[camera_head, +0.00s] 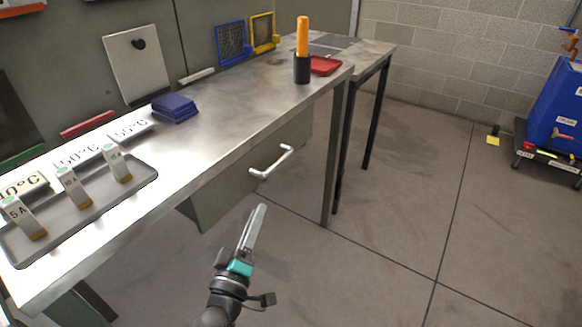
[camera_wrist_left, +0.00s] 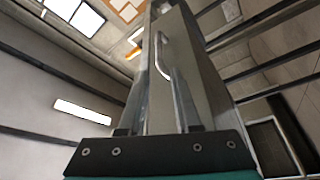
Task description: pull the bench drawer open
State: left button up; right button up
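The bench drawer (camera_head: 222,196) is a grey box front under the metal workbench (camera_head: 225,108). Its pale bar handle (camera_head: 271,163) stands out from the front. The drawer looks closed, its front about in line with the bench edge. In the left wrist view the handle (camera_wrist_left: 161,56) shows on the drawer front, beyond the fingers. My left gripper (camera_head: 263,208) is below and in front of the handle, pointing up toward it and apart from it. Its fingers look spread with nothing between them. My right gripper is not in view.
On the bench are a grey tray (camera_head: 85,222) with labelled blocks, a blue stack (camera_head: 174,107), an orange-handled tool in a black holder (camera_head: 302,70) and a red tray (camera_head: 325,66). A bench leg (camera_head: 334,150) stands right of the drawer. The floor in front is clear.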

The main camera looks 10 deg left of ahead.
aim_at(276, 162)
pick_arm(q)
jog(key=b+x, duration=0.4)
jog(key=x, duration=0.9)
jog(key=shift+w+d+r, duration=0.1)
jog(key=shift+w+r, duration=0.05)
jog(key=shift+w, duration=0.25)
jog(key=shift+w+r, duration=0.15)
jog(key=shift+w, duration=0.45)
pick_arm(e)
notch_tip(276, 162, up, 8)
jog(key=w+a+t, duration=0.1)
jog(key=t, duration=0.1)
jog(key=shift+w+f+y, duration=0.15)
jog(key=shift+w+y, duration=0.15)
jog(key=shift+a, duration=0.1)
pick_arm(q)
grip_shut()
